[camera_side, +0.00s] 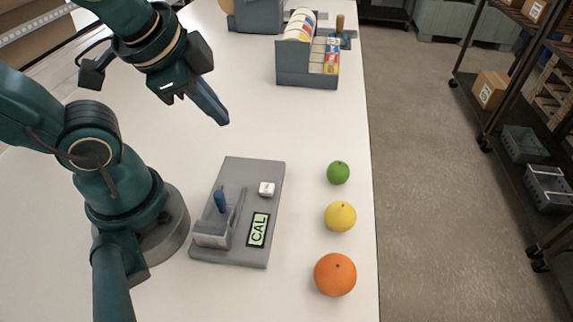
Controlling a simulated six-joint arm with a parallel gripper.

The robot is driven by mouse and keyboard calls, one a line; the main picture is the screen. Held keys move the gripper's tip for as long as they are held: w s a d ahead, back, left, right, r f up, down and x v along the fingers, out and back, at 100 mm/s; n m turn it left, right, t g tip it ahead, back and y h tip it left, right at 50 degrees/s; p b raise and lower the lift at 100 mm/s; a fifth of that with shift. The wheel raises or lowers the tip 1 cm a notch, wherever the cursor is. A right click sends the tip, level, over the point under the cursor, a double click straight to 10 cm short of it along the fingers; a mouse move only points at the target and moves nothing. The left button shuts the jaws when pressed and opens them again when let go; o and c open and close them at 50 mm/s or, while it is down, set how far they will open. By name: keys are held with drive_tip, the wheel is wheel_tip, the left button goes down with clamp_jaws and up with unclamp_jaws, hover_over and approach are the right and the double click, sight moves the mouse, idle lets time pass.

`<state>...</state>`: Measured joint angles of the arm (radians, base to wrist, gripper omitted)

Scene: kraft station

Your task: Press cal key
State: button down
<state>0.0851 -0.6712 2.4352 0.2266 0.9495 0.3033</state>
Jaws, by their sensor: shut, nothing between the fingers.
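A grey flat device (272,185) lies on the white table, in front of and to the right of my arm's base. A small white key (267,189) stands on its upper right part. A green label reading CAL (258,230) is on its lower right part. A grey lever-like part with a blue peg (221,202) takes up its left side. My gripper (224,121) is shut and empty. It points down and to the right, above the table beyond the device's far edge, apart from the key.
A green fruit (338,173), a yellow fruit (340,216) and an orange fruit (335,274) stand in a row right of the device, near the table's right edge. A grey rack (307,76) with discs and coloured items stands at the back. The table between rack and device is clear.

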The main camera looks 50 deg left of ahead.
drive_tip(key=w+m+y, duration=0.1)
drive_tip(key=m, duration=0.4)
drive_tip(key=m+t, duration=0.2)
drive_tip(key=m, duration=0.9)
hover_over(266, 191)
drive_tip(key=f, duration=0.1)
drive_tip(key=shift+f, duration=0.1)
drive_tip(key=shift+f, duration=0.1)
drive_tip(key=shift+f, duration=4.3)
drive_tip(key=shift+f, duration=0.15)
drive_tip(key=shift+f, duration=0.3)
